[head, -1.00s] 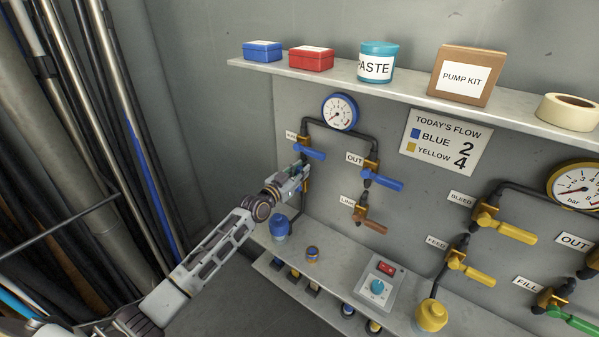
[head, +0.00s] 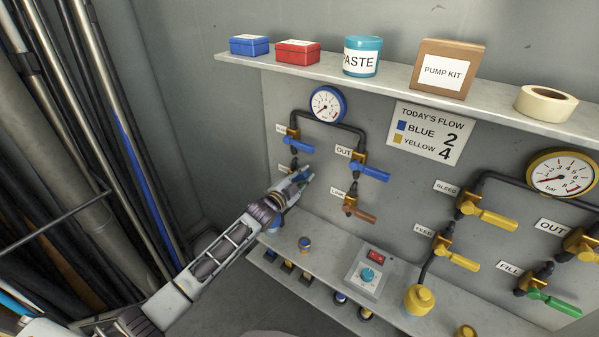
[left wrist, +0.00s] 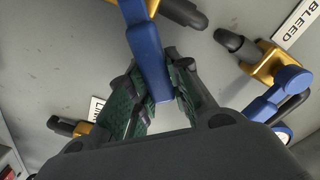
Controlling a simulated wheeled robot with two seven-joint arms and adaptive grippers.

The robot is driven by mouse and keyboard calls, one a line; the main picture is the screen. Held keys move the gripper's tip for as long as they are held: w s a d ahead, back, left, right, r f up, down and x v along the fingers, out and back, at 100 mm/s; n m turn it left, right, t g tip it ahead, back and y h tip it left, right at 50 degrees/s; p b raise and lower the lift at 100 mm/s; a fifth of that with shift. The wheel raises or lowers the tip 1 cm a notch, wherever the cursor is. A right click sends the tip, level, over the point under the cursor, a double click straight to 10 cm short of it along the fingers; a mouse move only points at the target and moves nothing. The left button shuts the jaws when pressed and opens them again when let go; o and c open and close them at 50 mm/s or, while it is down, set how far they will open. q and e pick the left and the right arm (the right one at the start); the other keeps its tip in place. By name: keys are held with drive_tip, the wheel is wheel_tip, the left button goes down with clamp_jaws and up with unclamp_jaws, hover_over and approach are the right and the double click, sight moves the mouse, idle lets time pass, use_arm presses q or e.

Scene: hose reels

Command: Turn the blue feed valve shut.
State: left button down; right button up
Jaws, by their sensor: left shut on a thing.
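The blue feed valve (head: 291,168) is on the left pipe of the panel, below the blue bleed valve (head: 302,147). Its brass body shows only in part in the head view, and my gripper covers much of its handle. My left gripper (head: 301,176) is shut on the handle. In the left wrist view the blue handle (left wrist: 150,62) runs down between the two dark green finger pads (left wrist: 158,95), at a steep angle to the black pipe beside the brass body. My right gripper is not in view.
The blue outlet valve (head: 371,171) and brown link valve (head: 359,212) are close on the right. A shelf (head: 390,77) with boxes and jars runs above. A lower ledge (head: 325,262) bears a switch box (head: 365,272). Hoses and poles stand at the left.

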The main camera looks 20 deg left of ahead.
use_arm(q)
drive_tip(key=shift+s+d+f+m, duration=0.15)
drive_tip(key=shift+d+f+m, duration=0.25)
drive_tip(key=shift+f+m, duration=0.35)
drive_tip(key=f+m+b, duration=0.1)
drive_tip(key=m, duration=0.1)
drive_tip(key=d+f+m+b, duration=0.1)
drive_tip(key=m, duration=0.1)
drive_tip(key=shift+s+f, duration=0.2)
drive_tip(key=shift+f, duration=0.15)
drive_tip(key=shift+d+f+m+b, duration=0.15)
drive_tip(key=shift+f+m+b, duration=0.55)
drive_tip(key=shift+m, duration=0.35)
drive_tip(key=shift+f+m, duration=0.2)
drive_tip(key=shift+m, duration=0.1)
drive_tip(key=shift+s+f, duration=0.1)
drive_tip(key=c, duration=1.3)
unclamp_jaws()
drive_tip(key=shift+v, duration=5.95)
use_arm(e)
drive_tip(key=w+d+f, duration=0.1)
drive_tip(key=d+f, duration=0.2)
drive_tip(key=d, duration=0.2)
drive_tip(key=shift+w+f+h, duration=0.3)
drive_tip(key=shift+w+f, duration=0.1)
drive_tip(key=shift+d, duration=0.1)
